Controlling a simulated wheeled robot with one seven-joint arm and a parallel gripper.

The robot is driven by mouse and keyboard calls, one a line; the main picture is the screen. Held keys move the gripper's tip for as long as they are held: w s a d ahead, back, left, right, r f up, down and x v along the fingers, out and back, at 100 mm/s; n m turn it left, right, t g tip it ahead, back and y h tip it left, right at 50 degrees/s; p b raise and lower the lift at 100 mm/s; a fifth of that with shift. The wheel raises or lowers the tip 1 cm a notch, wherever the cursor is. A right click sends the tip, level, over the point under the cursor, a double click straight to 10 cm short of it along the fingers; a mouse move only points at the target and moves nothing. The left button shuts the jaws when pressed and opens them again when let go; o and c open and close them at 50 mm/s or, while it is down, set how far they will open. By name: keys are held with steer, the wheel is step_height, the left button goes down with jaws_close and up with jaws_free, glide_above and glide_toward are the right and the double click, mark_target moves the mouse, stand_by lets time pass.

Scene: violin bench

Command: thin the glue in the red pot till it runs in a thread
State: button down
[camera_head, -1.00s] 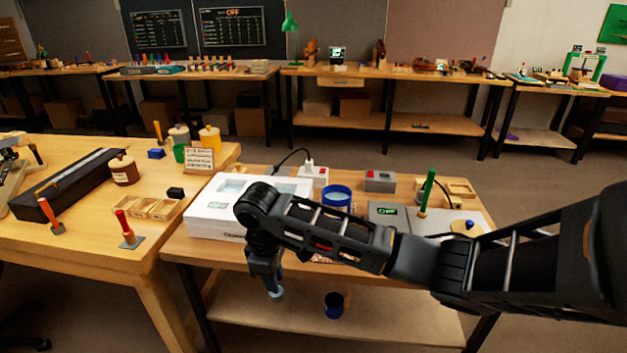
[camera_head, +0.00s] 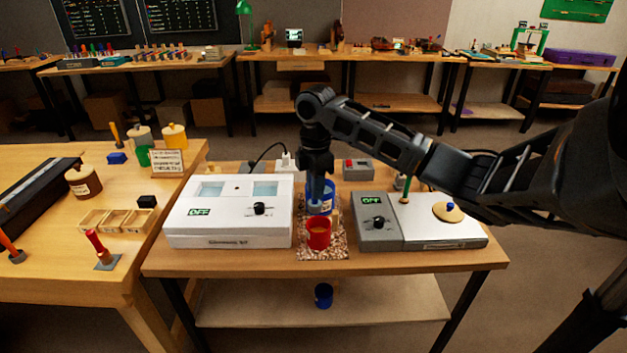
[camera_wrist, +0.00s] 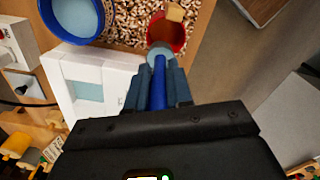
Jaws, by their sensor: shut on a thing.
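The red pot (camera_head: 318,236) stands on a speckled mat (camera_head: 310,253) and holds orange-brown glue. In the wrist view the red pot (camera_wrist: 178,42) shows at the top, with a tan piece (camera_wrist: 175,12) at its rim. My gripper (camera_head: 316,188) points down just behind and above the pot. It is shut on a blue-handled tool (camera_wrist: 159,82) with a pale blue round end (camera_wrist: 160,53). That end overlaps the pot's edge in the wrist view; I cannot tell whether it touches. A larger blue pot (camera_head: 327,195) of pale blue liquid stands behind, partly hidden by my gripper.
A white device (camera_head: 228,228) reading OFF stands left of the mat. A grey device (camera_head: 377,228) reading OFF stands right, beside a plate with a round tan lid (camera_head: 448,212). A small blue cup (camera_head: 323,295) sits on the lower shelf. The left bench (camera_head: 60,255) holds jars and tools.

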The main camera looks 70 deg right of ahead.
mark_target(320, 205)
step_height(320, 205, down, 2)
steer(key=shift+b, duration=0.55)
steer(key=shift+s+f+t+b, duration=0.15)
steer(key=shift+t+b, duration=0.15)
steer(key=shift+b, duration=0.2)
steer(key=t+b, duration=0.1)
steer(key=b, duration=0.1)
steer(key=s+t+h+b, duration=0.1)
steer(key=b, duration=0.1)
steer(key=t+b, duration=0.2)
steer(key=shift+s+a+f+b, duration=0.35)
steer(key=shift+s+a+b, duration=0.05)
steer(key=b, duration=0.1)
steer(key=t+h+b, duration=0.1)
steer(key=b, duration=0.1)
steer(key=shift+s+a+f+b, duration=0.1)
steer(key=shift+s+f+b, duration=0.15)
steer(key=shift+b, duration=0.05)
steer(key=t+b, duration=0.1)
steer(key=b, duration=0.3)
steer(key=s+t+h+b, duration=0.1)
steer(key=t+b, duration=0.1)
steer(key=b, duration=0.3)
steer(key=shift+s+a+f+t+b, duration=0.1)
steer(key=shift+a+f+t+b, duration=0.05)
steer(key=shift+f+t+b, duration=0.2)
steer(key=shift+s+r+t+b, duration=0.1)
steer(key=shift+t+b, duration=0.15)
steer(key=shift+b, duration=0.15)
steer(key=shift+a, duration=0.15)
